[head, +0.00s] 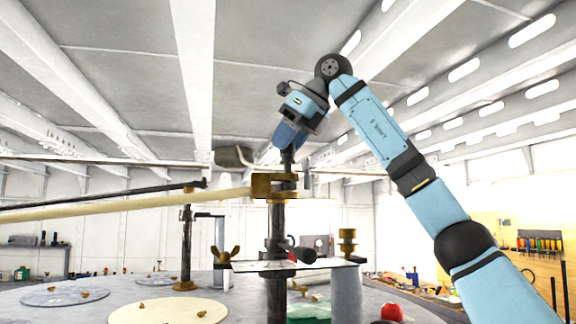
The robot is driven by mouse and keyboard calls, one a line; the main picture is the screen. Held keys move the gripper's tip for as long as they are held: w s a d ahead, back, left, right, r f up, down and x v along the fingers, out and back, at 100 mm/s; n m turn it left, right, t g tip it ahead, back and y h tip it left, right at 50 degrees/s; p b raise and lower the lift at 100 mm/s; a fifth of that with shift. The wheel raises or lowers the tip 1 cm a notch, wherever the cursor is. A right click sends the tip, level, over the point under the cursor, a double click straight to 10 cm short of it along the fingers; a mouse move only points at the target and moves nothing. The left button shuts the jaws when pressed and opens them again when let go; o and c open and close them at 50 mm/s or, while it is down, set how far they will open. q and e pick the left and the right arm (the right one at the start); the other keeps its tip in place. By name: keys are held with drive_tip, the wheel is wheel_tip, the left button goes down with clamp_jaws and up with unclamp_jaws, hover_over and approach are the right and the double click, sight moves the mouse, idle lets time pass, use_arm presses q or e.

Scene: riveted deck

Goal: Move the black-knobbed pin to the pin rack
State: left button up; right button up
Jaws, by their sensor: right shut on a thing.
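My right gripper (288,137) hangs from the right arm, pointing down over the dark upright post (277,225). It is shut on a slim dark piece (287,160) just above the brass clamp (268,186) on that post. This looks like the black-knobbed pin; its knob is not clear between the fingers. I cannot tell whether its lower end sits in the clamp. I cannot make out the pin rack for certain. A small plate (322,263) lower down carries a brass fitting (347,242). My left gripper is not in view.
A long cream rod (130,206) runs left from the clamp, with a dark rod (100,195) behind it. A second post (186,240) stands on the round grey table. A brass wing nut (224,255) and a red ball (391,312) are near the plate.

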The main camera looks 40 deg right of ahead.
drive_tip(key=shift+r, duration=2.5)
idle(0.7)
